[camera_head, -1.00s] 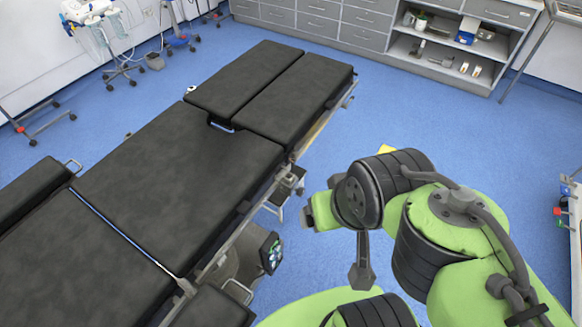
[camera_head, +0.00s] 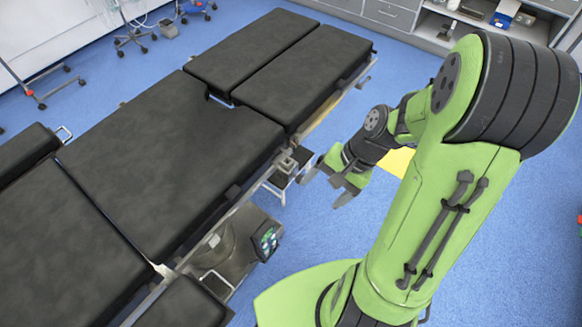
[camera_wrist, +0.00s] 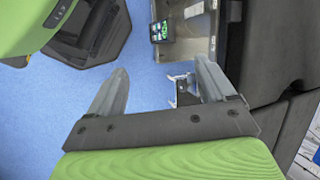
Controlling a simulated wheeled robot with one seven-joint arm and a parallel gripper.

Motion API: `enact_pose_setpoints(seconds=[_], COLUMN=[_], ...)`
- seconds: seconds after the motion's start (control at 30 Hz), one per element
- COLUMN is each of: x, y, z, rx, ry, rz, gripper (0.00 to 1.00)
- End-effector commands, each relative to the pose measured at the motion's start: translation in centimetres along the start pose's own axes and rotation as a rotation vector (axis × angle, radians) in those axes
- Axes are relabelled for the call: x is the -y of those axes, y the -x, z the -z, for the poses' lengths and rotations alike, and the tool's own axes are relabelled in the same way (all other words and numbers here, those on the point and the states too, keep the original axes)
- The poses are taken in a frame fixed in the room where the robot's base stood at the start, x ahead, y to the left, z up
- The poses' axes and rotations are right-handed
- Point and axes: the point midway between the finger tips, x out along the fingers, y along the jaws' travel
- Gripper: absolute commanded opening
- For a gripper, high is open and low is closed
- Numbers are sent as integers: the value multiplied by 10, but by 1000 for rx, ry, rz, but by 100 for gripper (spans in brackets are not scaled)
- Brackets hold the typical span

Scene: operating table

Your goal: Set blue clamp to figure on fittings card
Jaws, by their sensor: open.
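My gripper (camera_head: 326,186) is open and empty, held out over the floor to the right of the operating table (camera_head: 200,160). I cannot make out a blue clamp or a fittings card for certain. A small grey fitting (camera_head: 285,172) sits at the table's side near the gripper. A pale bracket with a dark part (camera_wrist: 184,88) shows beside the right finger in the wrist view, partly hidden by it.
A screen (camera_head: 267,242) faces outward by the table's pedestal; it also shows in the wrist view (camera_wrist: 159,31). A yellow patch (camera_head: 397,162) lies on the floor behind my arm. Grey drawers and shelves (camera_head: 440,30) stand at the back.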

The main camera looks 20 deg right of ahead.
Motion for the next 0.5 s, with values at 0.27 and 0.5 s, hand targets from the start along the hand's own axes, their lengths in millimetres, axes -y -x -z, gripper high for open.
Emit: enact_pose_setpoints(seconds=[0.27, 0.5], x=[-36, -59], y=[-98, -126], z=[58, 110], rx=[325, 577], ry=[-629, -1109], rz=[489, 1015], gripper=[83, 83])
